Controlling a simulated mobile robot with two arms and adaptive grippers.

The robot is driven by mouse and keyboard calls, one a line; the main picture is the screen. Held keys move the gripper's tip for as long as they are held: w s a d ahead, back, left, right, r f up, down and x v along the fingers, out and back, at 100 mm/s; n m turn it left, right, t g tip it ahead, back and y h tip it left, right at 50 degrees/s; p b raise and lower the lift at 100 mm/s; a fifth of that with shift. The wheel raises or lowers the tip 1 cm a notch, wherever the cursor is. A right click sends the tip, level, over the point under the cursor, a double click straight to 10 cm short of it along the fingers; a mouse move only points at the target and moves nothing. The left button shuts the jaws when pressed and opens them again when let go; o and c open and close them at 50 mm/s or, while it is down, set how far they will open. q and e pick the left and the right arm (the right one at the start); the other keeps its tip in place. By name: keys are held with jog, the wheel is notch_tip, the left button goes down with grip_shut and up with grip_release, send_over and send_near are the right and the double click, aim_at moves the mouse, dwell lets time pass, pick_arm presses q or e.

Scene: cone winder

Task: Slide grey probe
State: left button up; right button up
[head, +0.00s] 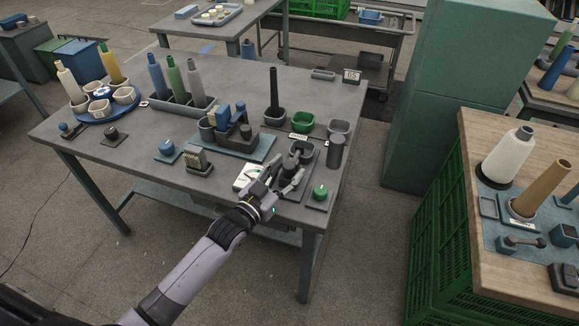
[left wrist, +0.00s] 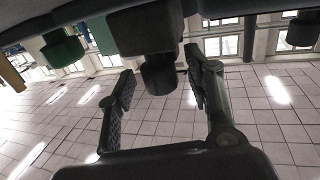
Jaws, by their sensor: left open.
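The grey probe appears to be the dark grey knobbed piece (head: 297,150) on a small dark tray (head: 308,157) near the table's front right; parts of it are hidden by my gripper. My left gripper (head: 283,176) is open, its fingers spread just in front of that piece. In the left wrist view, which looks upside down, a dark round-ended piece on a block (left wrist: 158,74) shows between the two open fingers (left wrist: 160,90). I cannot tell if either finger touches it. My right gripper is not in view.
A white box (head: 246,176) sits left of the gripper and a green-knobbed block (head: 320,192) to its right. A grey cylinder (head: 336,152) stands behind right. A blue mat (head: 230,150) with a blue-and-grey device lies left. The table's front edge is close.

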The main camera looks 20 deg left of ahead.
pick_arm(q)
jog(key=shift+x, duration=0.85)
jog(key=shift+c, duration=0.2)
jog(key=shift+s, duration=0.1)
grip_shut()
